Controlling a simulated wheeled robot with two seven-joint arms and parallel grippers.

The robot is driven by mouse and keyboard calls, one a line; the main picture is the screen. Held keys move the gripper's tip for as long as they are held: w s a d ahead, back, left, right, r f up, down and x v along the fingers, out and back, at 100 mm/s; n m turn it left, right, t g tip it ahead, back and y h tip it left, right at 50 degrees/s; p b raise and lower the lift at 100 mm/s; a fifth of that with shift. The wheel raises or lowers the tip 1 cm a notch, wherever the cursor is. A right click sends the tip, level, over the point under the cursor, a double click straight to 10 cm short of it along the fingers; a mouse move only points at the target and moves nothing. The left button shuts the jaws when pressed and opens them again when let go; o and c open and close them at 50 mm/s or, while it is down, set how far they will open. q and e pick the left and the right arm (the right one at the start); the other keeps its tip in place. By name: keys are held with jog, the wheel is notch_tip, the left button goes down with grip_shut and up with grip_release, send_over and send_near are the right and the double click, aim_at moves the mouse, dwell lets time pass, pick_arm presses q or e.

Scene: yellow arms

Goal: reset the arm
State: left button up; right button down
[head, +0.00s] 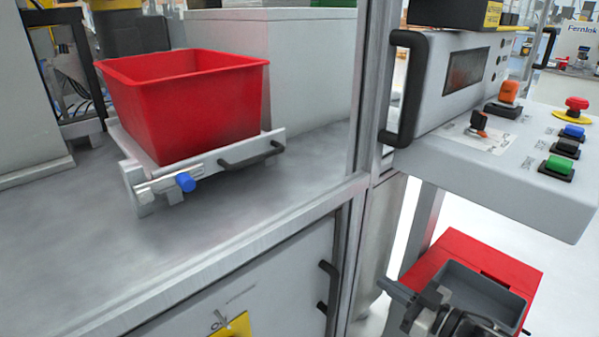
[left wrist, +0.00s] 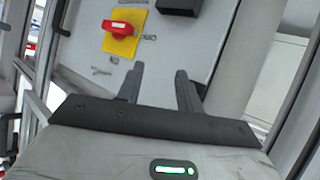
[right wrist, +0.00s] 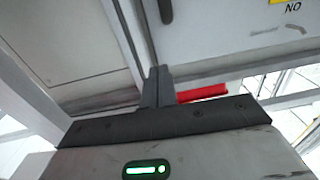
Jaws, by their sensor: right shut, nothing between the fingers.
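My right gripper (head: 386,287) is low at the right of the head view, in front of the red and grey box. In the right wrist view its fingers (right wrist: 159,72) are together with nothing between them. My left gripper (left wrist: 160,74) shows only in the left wrist view. Its fingers are apart and empty, in front of a grey panel with a red rotary switch (left wrist: 119,30) on a yellow plate. The left arm does not show in the head view.
A red bin (head: 190,105) sits on a tray on the grey worktop (head: 255,205). A control panel (head: 540,215) with coloured buttons juts out at the right. A metal post (head: 368,90) stands between them. A red box with a grey inside (head: 455,250) is below the panel.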

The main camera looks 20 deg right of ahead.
jog(key=shift+a, duration=0.1)
